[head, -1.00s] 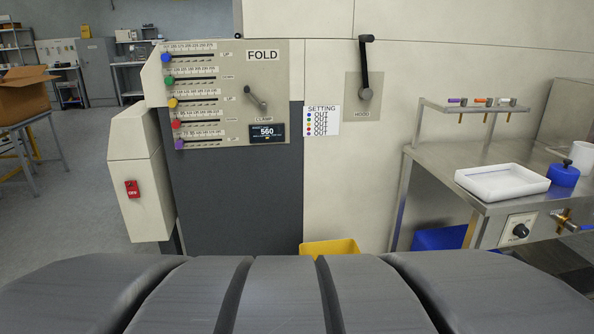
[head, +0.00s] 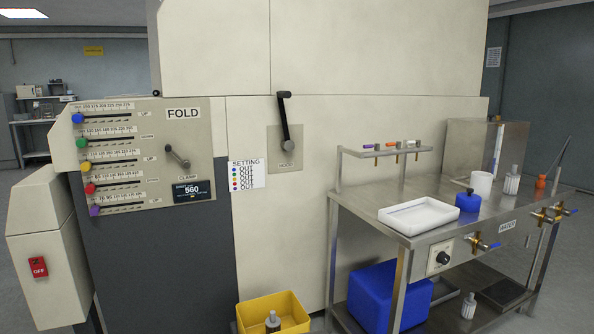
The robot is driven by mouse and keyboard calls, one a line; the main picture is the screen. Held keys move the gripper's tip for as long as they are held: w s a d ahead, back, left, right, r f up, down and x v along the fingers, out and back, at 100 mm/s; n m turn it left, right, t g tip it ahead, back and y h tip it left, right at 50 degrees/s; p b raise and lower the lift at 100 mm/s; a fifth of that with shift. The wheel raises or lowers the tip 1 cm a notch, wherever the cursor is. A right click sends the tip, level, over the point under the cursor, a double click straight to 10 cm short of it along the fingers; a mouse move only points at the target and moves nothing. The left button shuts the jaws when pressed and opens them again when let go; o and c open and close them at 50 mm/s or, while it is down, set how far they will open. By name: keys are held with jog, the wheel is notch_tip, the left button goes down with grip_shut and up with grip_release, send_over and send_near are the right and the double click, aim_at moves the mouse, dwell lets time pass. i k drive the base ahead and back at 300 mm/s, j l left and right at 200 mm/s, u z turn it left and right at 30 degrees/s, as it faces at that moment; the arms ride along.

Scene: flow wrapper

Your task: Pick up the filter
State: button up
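No label marks a filter. A small whitish ribbed cylinder (head: 511,184) that could be one stands upright on the steel bench (head: 400,236), right of a white cup (head: 481,183). A similar grey-white ribbed piece (head: 468,306) with a narrower top stands on the bench's lower shelf. I cannot tell which of them is the filter. My gripper is not in view.
A white tray (head: 418,228) and a blue lidded jar (head: 467,202) stand on the bench. Taps (head: 478,243) stick out in front. A blue bin (head: 376,296) and a yellow bin (head: 272,304) holding a bottle stand low. The machine's FOLD panel (head: 148,160) is left.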

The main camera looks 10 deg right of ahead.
aim_at(511, 179)
jog(key=z, duration=1.6)
